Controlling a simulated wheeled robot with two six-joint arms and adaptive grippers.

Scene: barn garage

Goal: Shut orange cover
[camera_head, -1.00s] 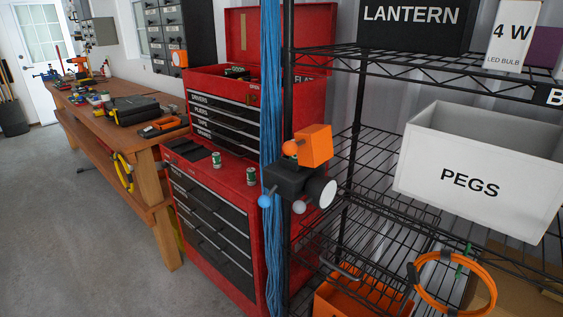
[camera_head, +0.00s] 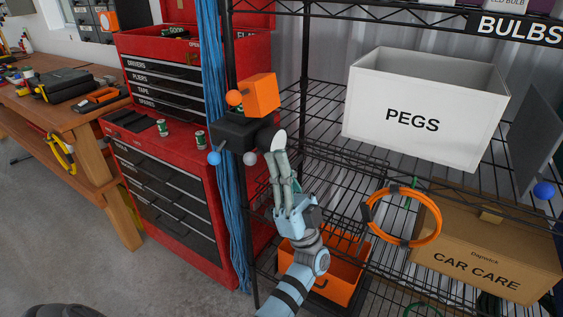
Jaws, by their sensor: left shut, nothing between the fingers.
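The orange cover (camera_head: 261,93) is a block-shaped piece standing up above a black box (camera_head: 236,131) at the shelf's front post. The cover looks raised, tilted off the box. My right gripper is out of view.
The wire shelf holds a white PEGS bin (camera_head: 415,121), a coiled orange cable (camera_head: 436,222), a CAR CARE box (camera_head: 484,262) and an orange bin (camera_head: 345,285) behind my arm. Blue cables (camera_head: 216,80) hang beside the post. A red tool chest (camera_head: 178,200) stands left.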

